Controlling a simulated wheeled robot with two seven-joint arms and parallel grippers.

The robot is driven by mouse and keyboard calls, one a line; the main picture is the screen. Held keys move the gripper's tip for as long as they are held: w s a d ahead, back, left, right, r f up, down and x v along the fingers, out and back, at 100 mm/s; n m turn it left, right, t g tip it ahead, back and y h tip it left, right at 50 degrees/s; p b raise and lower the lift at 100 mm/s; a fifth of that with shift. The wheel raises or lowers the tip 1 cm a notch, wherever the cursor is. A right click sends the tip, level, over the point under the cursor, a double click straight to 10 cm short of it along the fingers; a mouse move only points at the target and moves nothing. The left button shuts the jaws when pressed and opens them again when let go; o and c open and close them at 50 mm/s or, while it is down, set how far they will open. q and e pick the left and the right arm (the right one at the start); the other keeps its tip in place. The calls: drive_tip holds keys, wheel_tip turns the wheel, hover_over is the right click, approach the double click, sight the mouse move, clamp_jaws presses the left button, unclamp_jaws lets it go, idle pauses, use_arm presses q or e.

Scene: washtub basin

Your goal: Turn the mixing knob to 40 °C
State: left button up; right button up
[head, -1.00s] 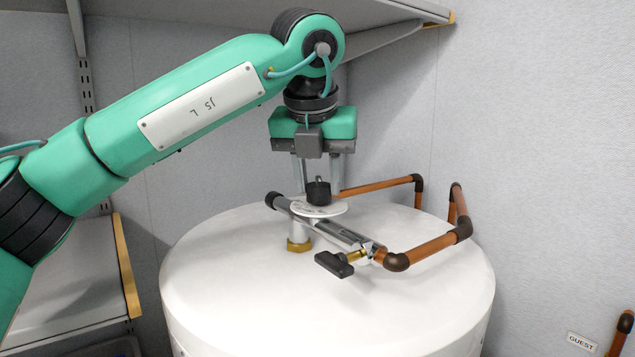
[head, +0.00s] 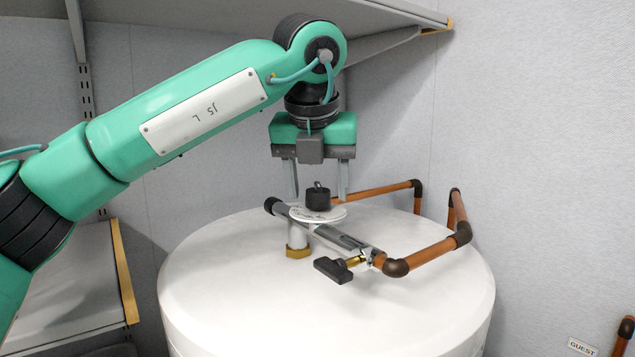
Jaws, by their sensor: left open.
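The black mixing knob (head: 318,198) stands upright on a round white dial plate (head: 312,214), with a small pointer or ridge on its top. The plate sits on a chrome mixer bar (head: 345,238) on top of the white round tub. The dial's markings are too small to read. My left gripper (head: 317,194) points straight down over the knob, its two grey fingers open and apart. The fingertips are around the height of the knob's top, one to each side, with visible gaps and no clear contact. My right gripper is not in view.
A black lever handle (head: 334,270) on a brass stem sticks out at the front of the mixer bar. Copper pipes (head: 430,248) with dark elbows run to the right and behind. A shelf (head: 390,12) overhangs above my arm. The white tub top (head: 240,290) is otherwise clear.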

use_arm(q)
drive_tip(key=v, duration=1.3)
drive_tip(key=shift+s+r, duration=0.15)
drive_tip(key=shift+r, duration=0.25)
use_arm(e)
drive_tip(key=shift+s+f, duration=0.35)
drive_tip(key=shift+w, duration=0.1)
